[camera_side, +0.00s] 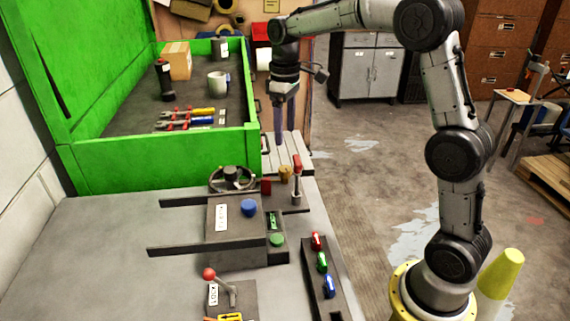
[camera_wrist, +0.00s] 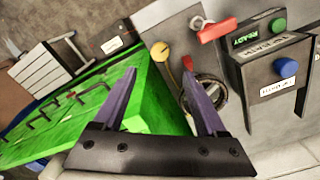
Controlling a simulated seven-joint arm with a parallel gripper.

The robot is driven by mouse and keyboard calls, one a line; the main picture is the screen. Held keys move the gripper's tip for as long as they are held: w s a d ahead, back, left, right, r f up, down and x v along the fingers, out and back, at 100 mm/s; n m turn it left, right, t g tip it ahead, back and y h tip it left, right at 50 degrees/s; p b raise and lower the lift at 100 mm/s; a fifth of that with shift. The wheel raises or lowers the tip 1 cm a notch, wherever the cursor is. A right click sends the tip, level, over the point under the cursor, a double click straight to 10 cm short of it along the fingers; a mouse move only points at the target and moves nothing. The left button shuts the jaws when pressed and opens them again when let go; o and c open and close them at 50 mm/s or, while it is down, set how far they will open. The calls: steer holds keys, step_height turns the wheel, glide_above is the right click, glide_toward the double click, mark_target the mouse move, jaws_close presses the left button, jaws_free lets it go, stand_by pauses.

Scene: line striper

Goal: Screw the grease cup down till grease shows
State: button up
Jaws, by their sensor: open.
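A small brass-yellow round piece (camera_side: 285,173), which looks like the grease cup, stands at the far right edge of the grey machine deck. In the wrist view its rounded yellow top (camera_wrist: 160,50) shows beyond my fingertips, between the two fingers in the picture. My gripper (camera_side: 285,140) points down above and behind the deck edge, apart from the cup. In the wrist view my gripper (camera_wrist: 160,75) has its two purple fingers spread wide with nothing between them. I cannot make out any grease at the cup.
Close to the cup are a red-handled lever (camera_side: 297,165), a red block (camera_side: 266,186) and a black handwheel (camera_side: 232,179). A control box with a blue button (camera_side: 248,207) stands nearer. The green tool tray (camera_side: 150,165) rises at the left. Open floor lies right of the deck.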

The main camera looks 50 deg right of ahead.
mark_target(285, 168)
step_height(285, 168, down, 11)
steer(key=shift+r, duration=0.1)
stand_by(0.3)
jaws_close()
